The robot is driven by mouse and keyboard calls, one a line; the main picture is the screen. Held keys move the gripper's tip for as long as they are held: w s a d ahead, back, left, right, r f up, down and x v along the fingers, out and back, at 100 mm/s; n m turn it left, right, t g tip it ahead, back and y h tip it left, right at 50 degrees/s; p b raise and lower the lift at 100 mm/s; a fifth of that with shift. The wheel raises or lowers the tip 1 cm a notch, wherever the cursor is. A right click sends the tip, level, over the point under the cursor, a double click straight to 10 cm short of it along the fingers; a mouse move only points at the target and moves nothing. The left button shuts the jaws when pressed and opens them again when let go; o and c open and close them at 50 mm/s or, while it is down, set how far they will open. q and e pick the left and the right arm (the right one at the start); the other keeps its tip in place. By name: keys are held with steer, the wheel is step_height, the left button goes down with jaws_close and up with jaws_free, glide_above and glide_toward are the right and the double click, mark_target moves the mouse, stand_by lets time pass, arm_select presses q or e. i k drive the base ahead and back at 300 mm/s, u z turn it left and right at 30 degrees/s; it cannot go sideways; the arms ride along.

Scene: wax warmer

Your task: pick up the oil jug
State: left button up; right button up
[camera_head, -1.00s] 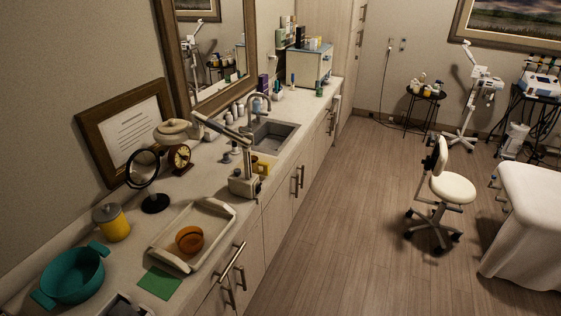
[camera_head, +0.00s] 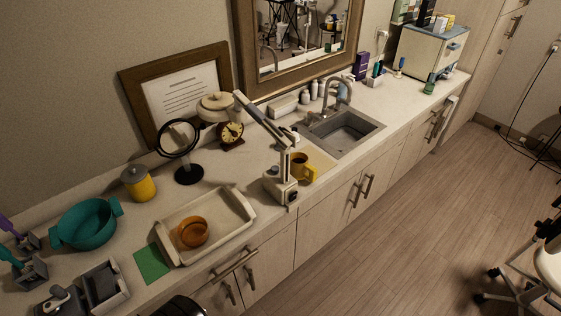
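No thing in view is clearly marked as the oil jug. A yellow mug-like vessel with a side handle (camera_head: 302,170) stands on the counter, partly behind the base of a white jointed device (camera_head: 281,188). A yellow canister with a grey lid (camera_head: 138,185) stands upright farther left. I cannot tell from the picture which of them is the oil jug. No gripper shows. A dark rounded shape (camera_head: 180,307) at the bottom edge is cut off, and I cannot tell what it is.
A pale tray (camera_head: 240,200) holds an orange bowl (camera_head: 193,232). A sink (camera_head: 345,133) lies farther right. The floor (camera_head: 400,240) before the cabinets is clear.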

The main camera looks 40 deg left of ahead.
mark_target(300, 166)
steer(key=u, duration=1)
steer(key=i, duration=0.85)
steer(key=u, duration=0.95)
